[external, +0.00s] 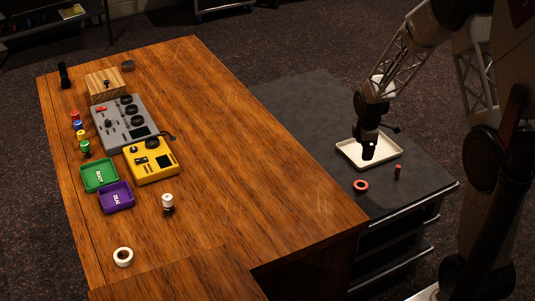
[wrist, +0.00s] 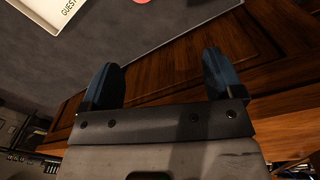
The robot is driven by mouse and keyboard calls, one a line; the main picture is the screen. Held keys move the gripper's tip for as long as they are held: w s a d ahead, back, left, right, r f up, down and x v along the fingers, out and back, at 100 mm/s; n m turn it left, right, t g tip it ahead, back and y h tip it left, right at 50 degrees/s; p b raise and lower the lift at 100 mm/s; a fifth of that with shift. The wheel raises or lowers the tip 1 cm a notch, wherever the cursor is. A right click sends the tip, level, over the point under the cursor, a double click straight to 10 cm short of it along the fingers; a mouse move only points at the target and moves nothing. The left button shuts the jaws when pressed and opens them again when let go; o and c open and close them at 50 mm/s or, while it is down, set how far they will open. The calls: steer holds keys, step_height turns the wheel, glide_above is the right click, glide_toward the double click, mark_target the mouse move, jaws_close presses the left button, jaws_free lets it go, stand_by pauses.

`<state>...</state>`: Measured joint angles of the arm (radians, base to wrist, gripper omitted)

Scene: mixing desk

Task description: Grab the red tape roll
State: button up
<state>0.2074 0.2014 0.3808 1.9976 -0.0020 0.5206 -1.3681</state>
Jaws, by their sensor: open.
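The red tape roll (external: 361,186) lies flat on the dark grey side cabinet, near its front left edge in the external view. My gripper (external: 369,153) points down above the white tray, behind and slightly right of the roll, apart from it. In the wrist view my gripper (wrist: 160,68) has its two dark fingers spread wide with nothing between them. A red piece at the top edge of that view (wrist: 141,2) is cut off; it may be the roll.
A white tray (external: 348,158) sits beside the roll; its lettered corner shows in the wrist view (wrist: 75,12). The wooden desk (external: 240,170) holds mixers, trays and a white tape roll (external: 123,257).

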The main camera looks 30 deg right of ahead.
mark_target(361, 183)
steer(key=w+d+f+n, duration=0.1)
steer(key=d+f, duration=0.1)
steer(key=f, duration=0.4)
steer(key=w+d+f+n, duration=0.1)
steer(key=w+f, duration=0.1)
steer(key=f, duration=0.4)
steer(key=shift+d+f+n, duration=0.3)
steer(key=shift+d+n, duration=0.1)
steer(key=shift+f, duration=0.15)
steer(key=shift+f, duration=1.15)
steer(key=shift+f, duration=0.15)
steer(key=shift+f, duration=2.45)
steer(key=c, duration=1)
